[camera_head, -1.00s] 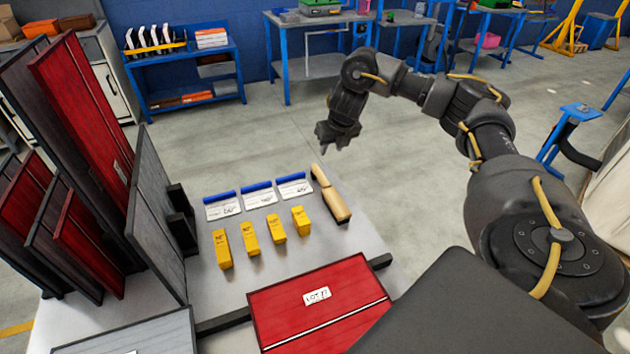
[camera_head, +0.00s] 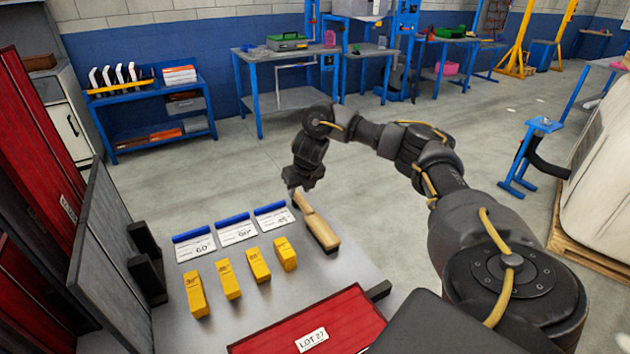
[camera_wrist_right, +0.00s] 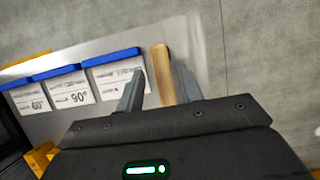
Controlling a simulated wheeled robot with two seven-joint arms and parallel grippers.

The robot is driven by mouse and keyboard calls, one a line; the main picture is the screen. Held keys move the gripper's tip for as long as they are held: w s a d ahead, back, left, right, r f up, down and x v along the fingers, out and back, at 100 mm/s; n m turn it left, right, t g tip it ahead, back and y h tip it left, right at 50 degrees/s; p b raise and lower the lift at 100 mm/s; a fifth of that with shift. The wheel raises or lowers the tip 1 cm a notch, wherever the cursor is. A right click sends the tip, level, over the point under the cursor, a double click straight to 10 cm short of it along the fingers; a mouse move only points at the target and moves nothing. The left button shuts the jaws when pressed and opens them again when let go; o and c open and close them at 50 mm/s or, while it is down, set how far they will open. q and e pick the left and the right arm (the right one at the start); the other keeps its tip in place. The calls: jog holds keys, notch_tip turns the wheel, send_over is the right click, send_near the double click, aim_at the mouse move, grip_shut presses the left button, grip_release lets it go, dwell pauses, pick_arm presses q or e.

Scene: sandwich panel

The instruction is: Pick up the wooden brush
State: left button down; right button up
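The wooden brush (camera_head: 322,232) lies on the right side of the grey table top. Its narrow handle points away toward the far edge and its wider block is nearer to me. My right gripper (camera_head: 293,191) is at the far end of the handle, fingers pointing down. In the right wrist view the brush's handle (camera_wrist_right: 162,72) shows between the two spread fingers of the right gripper (camera_wrist_right: 159,84). Whether a finger touches it cannot be told. The brush's other end is hidden there by the gripper body. My left gripper is not in view.
Several yellow blocks (camera_head: 258,265) stand left of the brush, with blue-topped cards (camera_head: 237,230) behind them. A red panel (camera_head: 325,325) lies in front. A grey upright panel (camera_head: 110,260) stands at left. Open floor lies beyond the table's right edge.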

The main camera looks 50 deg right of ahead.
aim_at(299, 196)
jog(key=shift+w+f, duration=0.1)
jog(key=shift+f, duration=0.2)
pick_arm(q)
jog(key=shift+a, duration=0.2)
pick_arm(e)
jog(key=x, duration=0.4)
jog(key=shift+d+f, duration=0.1)
jog(key=shift+f, duration=0.2)
jog(key=shift+w+f, duration=0.1)
jog(key=shift+f, duration=0.15)
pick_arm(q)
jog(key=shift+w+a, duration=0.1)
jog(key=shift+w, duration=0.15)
pick_arm(e)
jog(key=shift+c, duration=0.2)
grip_shut()
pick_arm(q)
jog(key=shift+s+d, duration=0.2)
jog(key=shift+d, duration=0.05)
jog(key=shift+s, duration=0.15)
